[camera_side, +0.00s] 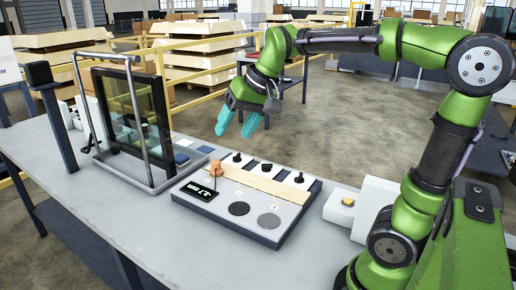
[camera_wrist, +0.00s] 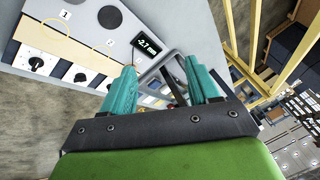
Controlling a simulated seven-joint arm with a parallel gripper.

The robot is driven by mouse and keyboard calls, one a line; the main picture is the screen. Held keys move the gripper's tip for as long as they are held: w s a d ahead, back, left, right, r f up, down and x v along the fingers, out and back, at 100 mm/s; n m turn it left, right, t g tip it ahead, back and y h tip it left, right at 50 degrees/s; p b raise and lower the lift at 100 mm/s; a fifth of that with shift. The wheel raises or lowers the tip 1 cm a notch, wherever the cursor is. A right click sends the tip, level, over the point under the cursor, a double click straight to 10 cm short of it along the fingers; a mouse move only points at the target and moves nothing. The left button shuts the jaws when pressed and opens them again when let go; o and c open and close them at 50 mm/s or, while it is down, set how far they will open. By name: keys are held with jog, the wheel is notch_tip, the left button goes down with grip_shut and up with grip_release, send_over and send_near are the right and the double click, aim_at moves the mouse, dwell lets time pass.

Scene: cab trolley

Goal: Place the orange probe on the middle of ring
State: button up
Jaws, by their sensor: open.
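The orange probe (camera_side: 216,168) stands upright on the grey panel (camera_side: 256,229), behind the small black display (camera_side: 199,191). In the wrist view the probe cannot be made out clearly; the left finger covers that area. My gripper (camera_side: 236,130) has teal fingers, spread apart and empty, above and behind the panel, away from the probe. It also shows in the wrist view (camera_wrist: 165,88). A dark disc (camera_side: 239,208) and a lighter grey disc (camera_side: 269,221) lie on the panel's front.
A pale strip (camera_side: 262,185) and several black knobs (camera_side: 266,167) run along the panel. A framed glass pane (camera_side: 134,113) stands at the left. A white box with a yellow button (camera_side: 348,201) is at the right. The table front (camera_side: 150,240) is clear.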

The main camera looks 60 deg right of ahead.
jog(key=s+a+f+n+t, duration=0.1)
jog(key=s+a+f, duration=0.1)
jog(key=s, duration=0.4)
jog(key=s+a+f, duration=0.3)
jog(key=s+f, duration=0.1)
jog(key=s, duration=0.2)
jog(key=shift+s+a+f+n+t+y, duration=0.25)
jog(key=shift+f+n+t+y, duration=0.05)
jog(key=shift+n+t, duration=0.1)
